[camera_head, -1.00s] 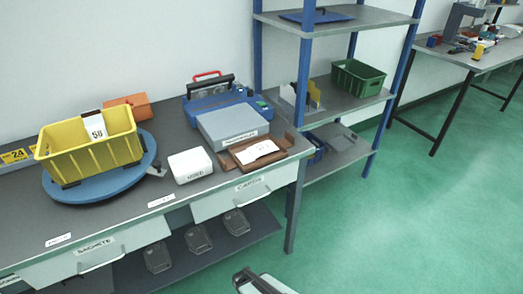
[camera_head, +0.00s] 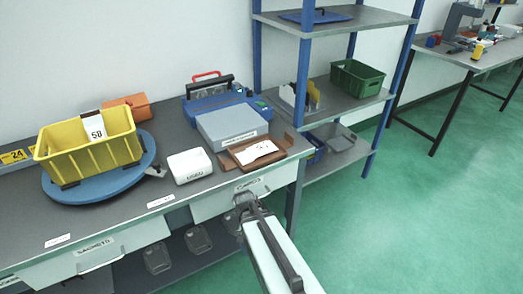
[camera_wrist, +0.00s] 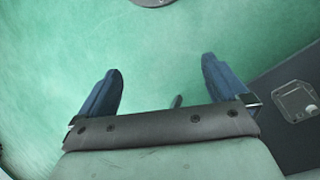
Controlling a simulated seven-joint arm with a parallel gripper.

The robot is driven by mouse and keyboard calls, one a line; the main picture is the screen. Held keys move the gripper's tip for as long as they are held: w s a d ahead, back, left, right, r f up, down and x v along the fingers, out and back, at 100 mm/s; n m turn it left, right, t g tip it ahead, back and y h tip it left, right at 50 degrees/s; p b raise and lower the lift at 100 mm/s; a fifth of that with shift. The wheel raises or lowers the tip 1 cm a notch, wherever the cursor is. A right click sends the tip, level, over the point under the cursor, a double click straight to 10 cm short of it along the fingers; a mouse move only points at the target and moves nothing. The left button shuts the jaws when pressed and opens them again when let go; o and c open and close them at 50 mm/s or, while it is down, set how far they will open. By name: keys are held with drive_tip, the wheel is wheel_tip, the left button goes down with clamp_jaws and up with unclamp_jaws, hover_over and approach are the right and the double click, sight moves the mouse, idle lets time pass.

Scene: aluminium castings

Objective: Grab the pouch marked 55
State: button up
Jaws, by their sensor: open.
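No pouch marked 55 can be made out in either view. A yellow bin (camera_head: 88,152) with a white tag that seems to read 50 stands on a blue turntable (camera_head: 62,190) at the left of the bench; its inside looks empty where visible. A closed drawer below it (camera_head: 97,262) bears a label that seems to read SACHETS. My gripper (camera_head: 245,203) is in front of the bench's right-hand drawer. In the wrist view my gripper (camera_wrist: 162,72) has its two blue fingers apart, with nothing between them but green floor.
On the bench are a white box marked USED (camera_head: 190,166), a grey-topped scale (camera_head: 228,126), a brown tray (camera_head: 240,161) with a white paper, a blue machine (camera_head: 225,97) and an orange box (camera_head: 126,108). A blue-post shelf (camera_head: 345,102) stands right. Floor is clear.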

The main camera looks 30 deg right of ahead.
drive_tip(key=w+d+r+m+t, duration=0.15)
drive_tip(key=d+r, duration=0.25)
drive_tip(key=r, duration=0.4)
drive_tip(key=w+d+r+m+h, duration=0.1)
drive_tip(key=w+d+r+m, duration=0.2)
drive_tip(key=r, duration=0.6)
drive_tip(key=w+d+r+m, duration=0.1)
drive_tip(key=d+r+m, duration=0.25)
drive_tip(key=r, duration=0.45)
drive_tip(key=w+a+r+m+t+h, duration=0.2)
drive_tip(key=w+r+m+t+h, duration=0.1)
drive_tip(key=w+r, duration=1.2)
hover_over(261, 147)
drive_tip(key=a, duration=0.3)
drive_tip(key=f, duration=0.8)
drive_tip(key=shift+s+d+f, duration=0.2)
drive_tip(key=shift+s+f, duration=0.05)
drive_tip(key=shift+s, duration=0.15)
drive_tip(key=shift+w+x, duration=0.2)
drive_tip(key=shift+x, duration=1.15)
drive_tip(key=shift+w+x, duration=0.2)
drive_tip(key=shift+x, duration=1.1)
